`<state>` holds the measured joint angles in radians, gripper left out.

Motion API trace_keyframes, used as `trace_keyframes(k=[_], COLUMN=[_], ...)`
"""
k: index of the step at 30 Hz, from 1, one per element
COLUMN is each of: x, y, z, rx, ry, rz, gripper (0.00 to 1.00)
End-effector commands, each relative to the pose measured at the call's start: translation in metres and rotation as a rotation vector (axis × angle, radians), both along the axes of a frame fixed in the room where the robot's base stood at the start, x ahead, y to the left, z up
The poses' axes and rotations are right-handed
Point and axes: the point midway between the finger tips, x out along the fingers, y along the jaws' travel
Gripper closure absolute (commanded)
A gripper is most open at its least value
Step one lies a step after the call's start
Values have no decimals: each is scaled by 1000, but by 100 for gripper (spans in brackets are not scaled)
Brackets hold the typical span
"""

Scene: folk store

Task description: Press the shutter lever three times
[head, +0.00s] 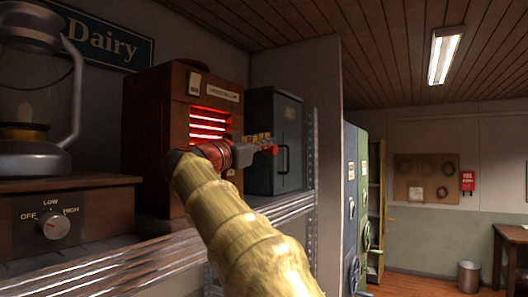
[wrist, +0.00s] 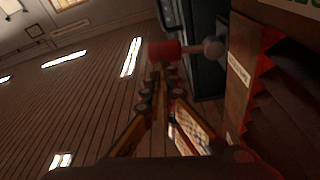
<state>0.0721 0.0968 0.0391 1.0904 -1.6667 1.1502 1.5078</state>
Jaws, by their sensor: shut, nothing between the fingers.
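The shutter lever is a red knob (wrist: 165,50) on a short grey arm with a grey ball end, beside the brown box in the wrist view. In the head view a red tip, likely the same knob (head: 270,150), shows just right of the box. The brown wooden box (head: 155,130) has glowing red slats (head: 209,124) and a label plate. My gripper (wrist: 158,75) is shut and empty, its fingertips very close to the knob. I cannot tell whether they touch. In the head view my gripper (head: 258,139) is partly hidden behind its own wrist.
A dark metal cabinet (head: 262,125) stands right of the box on the metal shelf (head: 110,262). A lantern (head: 35,90) stands on a wooden unit with a LOW/HIGH dial (head: 54,227) at left. Open floor (head: 425,280) lies at the right.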

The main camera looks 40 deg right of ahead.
Motion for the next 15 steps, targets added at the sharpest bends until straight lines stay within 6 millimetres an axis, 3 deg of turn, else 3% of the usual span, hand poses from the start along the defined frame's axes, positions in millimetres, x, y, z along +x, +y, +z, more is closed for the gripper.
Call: trace_keyframes(k=[15], x=[0], y=[-1], z=[-11], rx=[2], ry=[3], rz=[-2], gripper=[100])
